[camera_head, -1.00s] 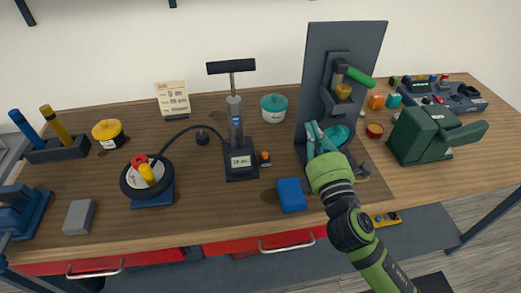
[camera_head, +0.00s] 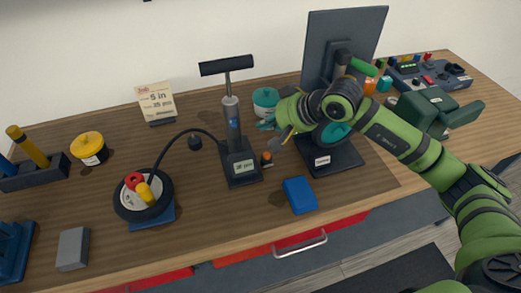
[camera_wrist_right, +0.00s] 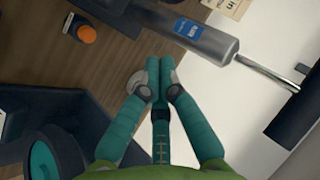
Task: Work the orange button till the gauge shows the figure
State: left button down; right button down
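The orange button (camera_head: 266,158) sits on a small dark block beside the base of the upright pump (camera_head: 233,120); it also shows at the upper left of the right wrist view (camera_wrist_right: 86,34). The gauge (camera_head: 243,165) is a pale display on the pump base; its figure is too small to read surely. A card (camera_head: 157,101) at the back carries figures, seemingly 5 in and 35 psi. My right gripper (camera_head: 266,125) is above and behind the button, apart from it. Its teal fingertips (camera_wrist_right: 160,65) are together with nothing seen between them. My left gripper is out of view.
A hose runs from the pump to a small wheel (camera_head: 127,207) on a blue stand. A teal pot (camera_head: 265,98) stands behind my right gripper. A dark press stand (camera_head: 345,160) is at right, under my arm. A blue block (camera_head: 300,195) lies in front.

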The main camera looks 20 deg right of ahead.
aim_at(270, 156)
jog(key=shift+w+d+h, duration=0.2)
jog(key=shift+d+h, duration=0.1)
jog(key=shift+d, duration=0.4)
jog(key=shift+f, duration=0.2)
notch_tip(270, 156, down, 8)
jog(key=b, duration=0.5)
jog(key=shift+f+b, duration=0.3)
jog(key=shift+b, duration=0.05)
dwell(0.8)
jog(key=shift+f+b, duration=0.4)
jog(key=shift+b, duration=0.4)
jog(key=shift+f+b, duration=0.45)
jog(key=shift+b, duration=0.2)
dwell(1.7)
